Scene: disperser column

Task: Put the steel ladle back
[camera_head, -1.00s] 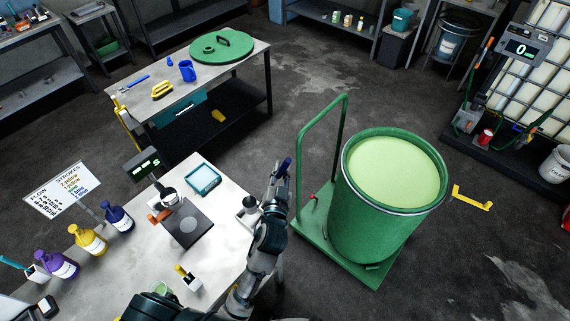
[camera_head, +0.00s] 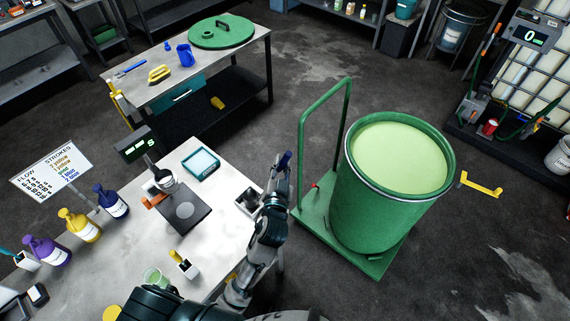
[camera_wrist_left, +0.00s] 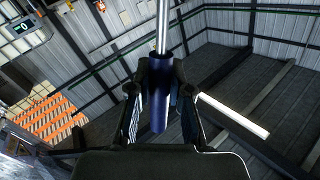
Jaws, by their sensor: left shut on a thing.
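My left gripper (camera_head: 277,187) is at the right edge of the near table, beside the green drum cart. It is shut on the dark blue handle (camera_wrist_left: 160,95) of the steel ladle; the handle's end also shows above the gripper in the head view (camera_head: 284,160). In the left wrist view the ladle's steel shaft (camera_wrist_left: 163,28) runs from the handle to the top edge. The ladle's bowl cannot be made out. A small pale holder with a dark inside (camera_head: 247,197) is at the table edge, just left of the gripper. My right gripper is not in view.
The near table (camera_head: 215,225) carries a dark plate (camera_head: 183,212), a teal-rimmed tray (camera_head: 201,164), a small white holder (camera_head: 185,266) and several bottles. The green drum (camera_head: 385,205), full of pale green liquid, stands on its cart to the right. Open floor lies behind.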

